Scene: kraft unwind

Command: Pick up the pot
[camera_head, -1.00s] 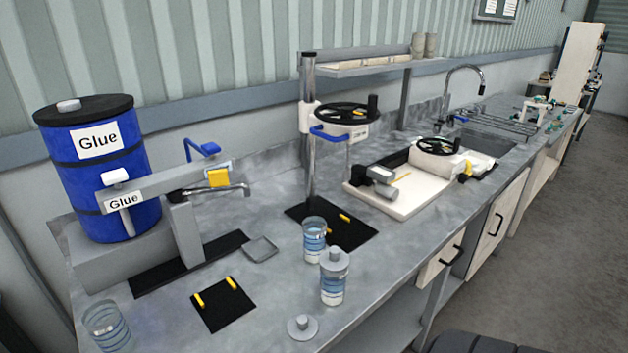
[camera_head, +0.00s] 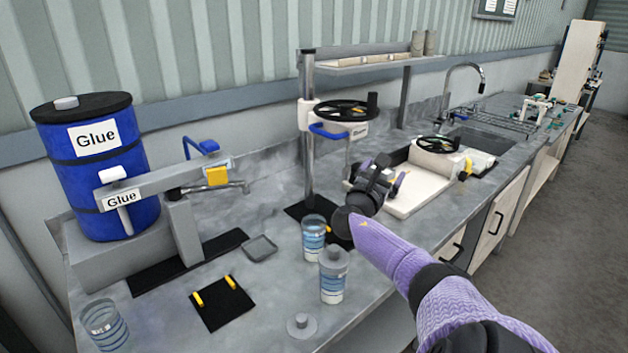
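Three pot-like jars with blue-striped labels stand on the grey workbench (camera_head: 262,205). One open jar (camera_head: 313,240) stands near the middle. A jar with a grey lid (camera_head: 334,276) stands just in front of it, upright. Another open jar (camera_head: 105,326) stands at the front left. I cannot tell which one the task calls the pot. My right arm comes in from the lower right, its dark and purple gripper (camera_head: 374,178) above the bench, behind and to the right of the lidded jar, apart from it. Its finger opening is unclear. My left gripper is out of view.
A blue glue drum (camera_head: 97,170) with a dispenser stands at the left. A press with a black handwheel (camera_head: 347,110) stands behind the jars. A loose grey lid (camera_head: 300,326) lies near the front edge. A black mat with yellow pegs (camera_head: 222,305) lies between jars.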

